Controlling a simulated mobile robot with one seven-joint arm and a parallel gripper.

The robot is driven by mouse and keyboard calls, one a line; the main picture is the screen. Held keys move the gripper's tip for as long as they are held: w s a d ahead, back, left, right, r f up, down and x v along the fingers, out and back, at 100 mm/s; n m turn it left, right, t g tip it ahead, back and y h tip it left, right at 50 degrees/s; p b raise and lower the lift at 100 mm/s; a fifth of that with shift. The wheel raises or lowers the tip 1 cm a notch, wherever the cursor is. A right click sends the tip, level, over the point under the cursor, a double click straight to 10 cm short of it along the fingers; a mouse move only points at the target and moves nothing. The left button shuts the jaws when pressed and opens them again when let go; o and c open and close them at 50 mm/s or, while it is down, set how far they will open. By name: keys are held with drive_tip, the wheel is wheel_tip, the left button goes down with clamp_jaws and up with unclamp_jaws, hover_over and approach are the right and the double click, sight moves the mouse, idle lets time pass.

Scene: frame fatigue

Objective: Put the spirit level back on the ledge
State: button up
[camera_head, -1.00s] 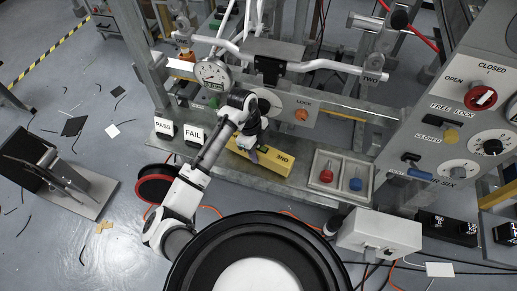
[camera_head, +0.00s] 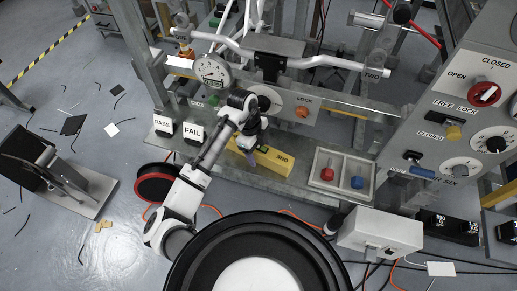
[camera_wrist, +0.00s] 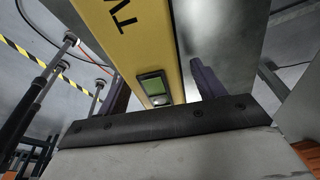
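The spirit level is a long yellow bar (camera_head: 272,167) with dark lettering on its end. In the head view it lies along the grey ledge (camera_head: 225,170), and my arm hides its left part. In the wrist view the level (camera_wrist: 140,45) runs up from my palm, with a small green display window and the letters "TW" on its face. My gripper (camera_head: 253,155) is at the left part of the level. In the wrist view its two dark fingers (camera_wrist: 160,85) stand apart on either side of the bar, with a gap visible at the right finger. Contact below is hidden.
PASS (camera_head: 163,126) and FAIL (camera_head: 193,133) blocks stand left on the ledge. A tray (camera_head: 341,190) with a red and a blue knob sits to the right. A round gauge (camera_head: 212,71) and white bars rise behind. A white box (camera_head: 380,233) stands in front at right.

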drive_tip(key=b+v, duration=0.1)
drive_tip(key=v, duration=1.2)
drive_tip(key=shift+r, duration=0.4)
